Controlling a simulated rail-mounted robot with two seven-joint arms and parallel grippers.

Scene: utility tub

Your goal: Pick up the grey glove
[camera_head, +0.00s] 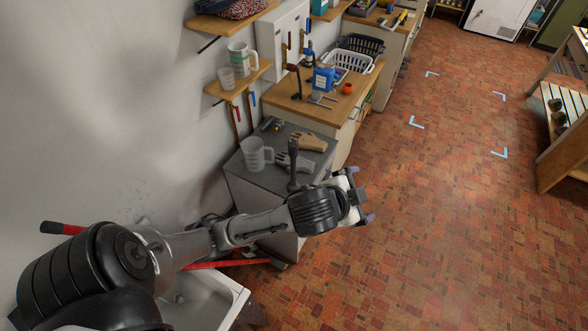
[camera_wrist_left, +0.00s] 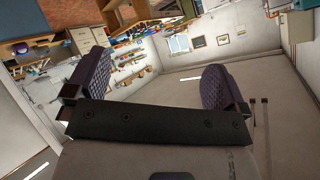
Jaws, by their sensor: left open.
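The grey glove (camera_head: 303,164) lies on the grey top of a low cabinet (camera_head: 262,181) in the head view. A dark upright handle-like shape stands in front of part of it. A tan glove (camera_head: 312,142) lies just behind it. My left gripper (camera_head: 363,196) is to the right of the cabinet top and nearer to me, apart from the glove. In the left wrist view my left gripper (camera_wrist_left: 155,80) is open, with nothing between its fingers. The gloves cannot be made out there. My right gripper is not in view.
A clear measuring jug (camera_head: 254,155) stands left of the grey glove. Behind is a wooden worktop (camera_head: 282,96) with a blue container (camera_head: 323,78) and a white basket (camera_head: 346,65). A white sink (camera_head: 196,298) lies below my left arm. The brick floor at right is open.

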